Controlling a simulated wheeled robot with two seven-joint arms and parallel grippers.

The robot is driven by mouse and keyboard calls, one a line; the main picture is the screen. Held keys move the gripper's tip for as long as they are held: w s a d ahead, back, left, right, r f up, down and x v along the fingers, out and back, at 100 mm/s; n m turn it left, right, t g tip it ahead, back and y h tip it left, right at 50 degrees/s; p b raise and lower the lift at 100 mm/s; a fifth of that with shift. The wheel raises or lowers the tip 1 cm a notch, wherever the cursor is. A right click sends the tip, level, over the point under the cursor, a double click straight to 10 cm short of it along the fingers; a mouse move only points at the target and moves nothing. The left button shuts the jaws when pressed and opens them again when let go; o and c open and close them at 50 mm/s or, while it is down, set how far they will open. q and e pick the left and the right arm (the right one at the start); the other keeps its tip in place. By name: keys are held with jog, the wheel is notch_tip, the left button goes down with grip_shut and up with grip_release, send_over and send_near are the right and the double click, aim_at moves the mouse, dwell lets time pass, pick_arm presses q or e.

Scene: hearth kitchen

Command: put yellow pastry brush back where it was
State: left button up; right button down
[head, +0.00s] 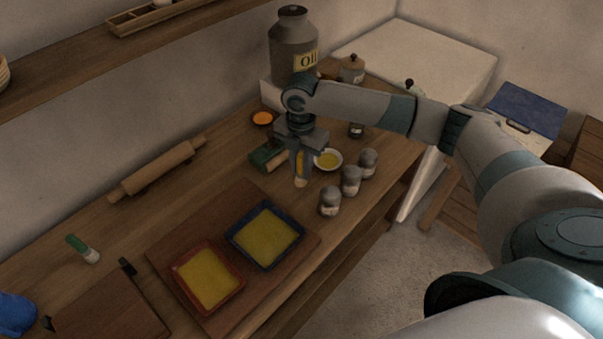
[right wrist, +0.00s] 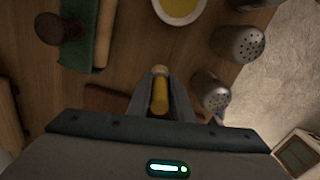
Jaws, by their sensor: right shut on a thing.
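The yellow pastry brush (head: 300,164) is in my right gripper (head: 301,158), pointing down over the worktop, with a pale tip below the fingers. In the right wrist view the brush (right wrist: 160,94) shows between the two fingers. It hangs left of the nearest metal shaker (head: 330,200) and in front of the small white bowl (head: 336,167) of yellow liquid. I cannot tell whether its tip touches the wood. My left gripper is not in view.
More shakers (head: 351,181) stand along the right edge. A blue tray (head: 234,237) and a red tray (head: 183,287) sit on a board (head: 166,254). A rolling pin (head: 157,170) lies near the wall.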

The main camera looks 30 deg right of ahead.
aim_at(301, 175)
notch_tip(301, 175, down, 3)
jog(key=shift+r+p, duration=0.1)
jog(key=shift+p, duration=0.5)
jog(key=shift+f, duration=0.2)
jog(key=shift+f, duration=0.1)
jog(key=c, duration=1.6)
grip_release()
notch_tip(301, 175, up, 11)
jog(key=b, duration=0.4)
jog(key=shift+r, duration=0.65)
